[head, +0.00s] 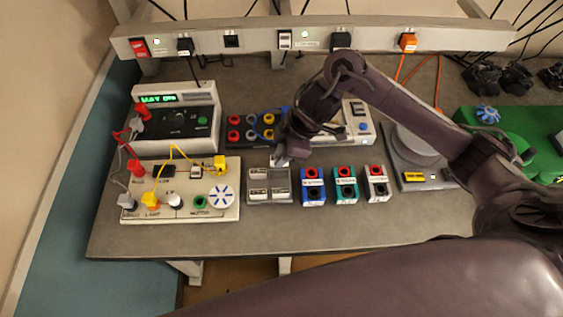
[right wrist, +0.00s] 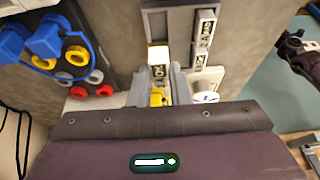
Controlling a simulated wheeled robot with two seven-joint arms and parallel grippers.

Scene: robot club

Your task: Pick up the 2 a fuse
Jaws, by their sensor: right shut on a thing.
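My right gripper (head: 280,159) is shut on a small fuse just above the back edge of the grey fuse tray (head: 271,203). In the right wrist view, the held fuse (right wrist: 158,58) has a white top and a dark printed label, between the two grey fingers of my right gripper (right wrist: 160,84). I cannot read its rating surely. Other white fuses with dark labels sit in the tray, which also shows in the right wrist view (right wrist: 155,24). My left gripper cannot be made out.
A board with a fan and plug leads (head: 190,207) stands left of the tray. Blue (head: 313,190), teal (head: 345,190) and grey (head: 377,187) socket blocks stand to its right. A dark panel of coloured sockets (head: 234,142) lies behind. The table front is clear.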

